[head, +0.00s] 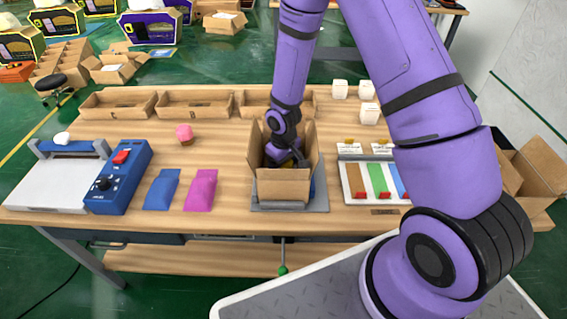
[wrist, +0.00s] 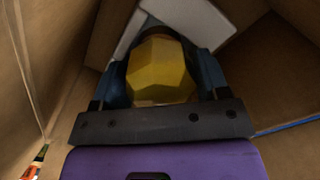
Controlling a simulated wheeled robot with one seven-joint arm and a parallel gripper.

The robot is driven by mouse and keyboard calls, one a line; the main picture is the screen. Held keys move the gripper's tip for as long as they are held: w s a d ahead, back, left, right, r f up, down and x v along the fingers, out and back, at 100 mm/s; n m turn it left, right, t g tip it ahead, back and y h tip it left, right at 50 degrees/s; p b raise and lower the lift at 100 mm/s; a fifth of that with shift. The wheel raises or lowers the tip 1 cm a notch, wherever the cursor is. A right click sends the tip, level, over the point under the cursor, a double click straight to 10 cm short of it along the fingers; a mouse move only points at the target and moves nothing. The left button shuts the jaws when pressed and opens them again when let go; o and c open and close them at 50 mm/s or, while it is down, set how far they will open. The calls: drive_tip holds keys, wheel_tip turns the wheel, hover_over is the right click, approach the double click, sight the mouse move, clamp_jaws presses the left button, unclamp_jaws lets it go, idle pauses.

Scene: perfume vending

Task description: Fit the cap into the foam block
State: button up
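My gripper (wrist: 162,62) is down inside an open cardboard box (head: 284,188) on the table. In the wrist view its two blue fingers stand on either side of a yellow faceted cap (wrist: 160,75) and look closed on it. A pale grey-white block (wrist: 188,20), which looks like the foam block, lies just beyond the cap in the box. The cap overlaps its near side, so I cannot tell whether the cap sits in a hole. In the head view the box walls and my arm hide most of this.
The box walls stand close around my gripper, with flaps (wrist: 255,70) raised. On the table are a blue control box (head: 118,178), blue and magenta pouches (head: 201,190), a pink item (head: 184,132), trays (head: 195,105) behind, white cubes (head: 368,114), and a colored-strip panel (head: 376,180).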

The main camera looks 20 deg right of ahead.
drive_tip(key=o, duration=0.3)
drive_tip(key=shift+r, duration=0.15)
drive_tip(key=s+d+r+m+t, duration=0.1)
drive_tip(key=s+d+r, duration=0.15)
drive_tip(key=r, duration=0.85)
drive_tip(key=s+d+r+t, duration=0.1)
drive_tip(key=s+r, duration=0.2)
drive_tip(key=r, duration=0.8)
drive_tip(key=s+d+r+m, duration=0.1)
drive_tip(key=s+r, duration=0.1)
drive_tip(key=r, duration=0.8)
drive_tip(key=s+d+r+m+t, duration=0.1)
drive_tip(key=s+r, duration=0.5)
drive_tip(key=s, duration=0.3)
drive_tip(key=s+d+r+m+t, duration=0.1)
drive_tip(key=s+r+t, duration=0.1)
drive_tip(key=s+r, duration=0.4)
drive_tip(key=s, duration=0.3)
drive_tip(key=shift+d+m, duration=0.3)
